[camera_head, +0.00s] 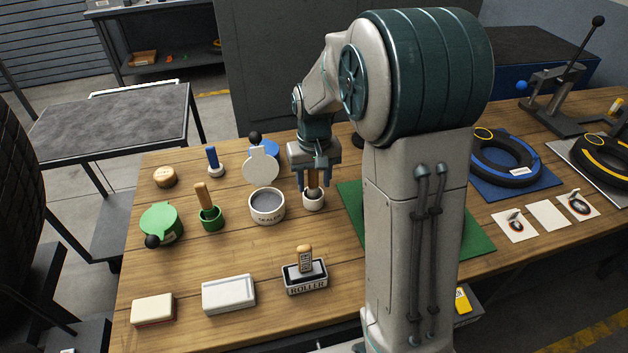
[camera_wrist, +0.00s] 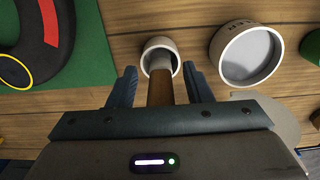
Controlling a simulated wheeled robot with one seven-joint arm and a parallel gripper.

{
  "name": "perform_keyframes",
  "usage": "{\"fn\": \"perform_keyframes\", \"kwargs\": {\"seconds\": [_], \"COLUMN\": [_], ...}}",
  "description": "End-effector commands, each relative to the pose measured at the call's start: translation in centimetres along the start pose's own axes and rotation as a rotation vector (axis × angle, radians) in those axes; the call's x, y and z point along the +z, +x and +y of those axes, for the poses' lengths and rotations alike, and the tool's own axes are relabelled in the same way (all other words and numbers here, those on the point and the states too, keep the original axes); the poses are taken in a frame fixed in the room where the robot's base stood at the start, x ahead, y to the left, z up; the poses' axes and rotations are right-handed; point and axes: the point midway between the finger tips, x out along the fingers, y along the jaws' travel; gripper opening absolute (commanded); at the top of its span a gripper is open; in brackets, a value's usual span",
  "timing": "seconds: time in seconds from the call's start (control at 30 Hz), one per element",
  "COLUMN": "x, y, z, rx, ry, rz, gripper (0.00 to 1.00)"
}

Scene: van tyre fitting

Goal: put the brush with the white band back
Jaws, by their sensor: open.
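A brush with a brown wooden handle (camera_wrist: 160,90) stands in a small white cup (camera_head: 313,203), which also shows in the wrist view (camera_wrist: 148,53). A pale grey part shows below its handle; I cannot clearly make out a white band. My gripper (camera_head: 312,184) is over the cup. In the wrist view my gripper (camera_wrist: 159,70) is open, with one finger on each side of the handle and visible gaps. The bristles are hidden inside the cup.
A white sealer pot (camera_head: 267,217) stands just left of the cup, with its lid (camera_head: 261,168) behind. A green pot (camera_head: 211,222) holding another wooden handle is further left. A roller holder (camera_head: 305,285) stands in front. A green mat (camera_head: 478,240) lies right.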

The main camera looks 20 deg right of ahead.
Motion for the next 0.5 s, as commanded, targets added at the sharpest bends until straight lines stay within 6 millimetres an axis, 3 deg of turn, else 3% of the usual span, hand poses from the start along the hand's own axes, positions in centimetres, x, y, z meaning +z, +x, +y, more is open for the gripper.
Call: {"fn": "perform_keyframes", "kwargs": {"seconds": [0.3,0.5], "x": [-0.1,-0.1], "y": [-6.8,-10.1], "z": [0.0,0.0], "rx": [0.0,0.0], "ry": [0.0,0.0], "rz": [0.007,0.005], "gripper": [0.45,0.45]}}
